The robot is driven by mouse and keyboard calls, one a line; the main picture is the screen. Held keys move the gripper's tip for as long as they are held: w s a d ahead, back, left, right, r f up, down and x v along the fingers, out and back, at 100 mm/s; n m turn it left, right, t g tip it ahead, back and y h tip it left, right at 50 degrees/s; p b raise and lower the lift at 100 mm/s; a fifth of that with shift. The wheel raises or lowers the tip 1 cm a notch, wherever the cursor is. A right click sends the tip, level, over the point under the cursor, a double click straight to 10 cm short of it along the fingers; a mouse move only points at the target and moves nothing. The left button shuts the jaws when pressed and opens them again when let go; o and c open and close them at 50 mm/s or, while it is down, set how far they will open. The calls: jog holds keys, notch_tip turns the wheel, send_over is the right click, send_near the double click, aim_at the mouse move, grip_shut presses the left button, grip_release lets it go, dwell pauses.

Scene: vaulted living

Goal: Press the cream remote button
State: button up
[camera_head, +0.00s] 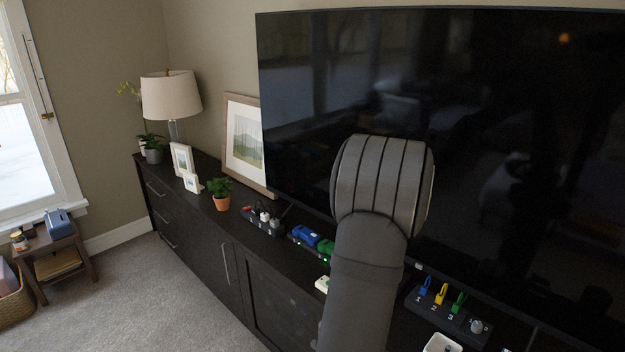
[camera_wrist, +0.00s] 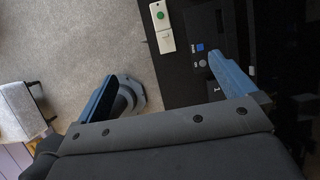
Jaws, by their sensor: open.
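The cream remote (camera_wrist: 166,40) lies on the dark cabinet top near its front edge, at the top middle of the wrist view. It has a round green button (camera_wrist: 160,15). In the head view a small cream piece (camera_head: 322,284), probably the same remote, shows just left of my arm, which hides part of that area. My gripper (camera_wrist: 162,67) is open and empty, with its two blue fingers wide apart. The remote lies beyond the fingertips, between their lines, and nothing touches it. The head view does not show my fingers.
A large television (camera_head: 500,120) stands behind my arm. Blue and green items (camera_head: 306,236) and a dark rack with coloured loops (camera_head: 443,310) stand on the cabinet (camera_head: 240,238). A potted plant (camera_head: 221,200), picture frames and a lamp (camera_head: 171,96) are further left. Carpet lies in front.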

grip_shut()
dwell(1.5)
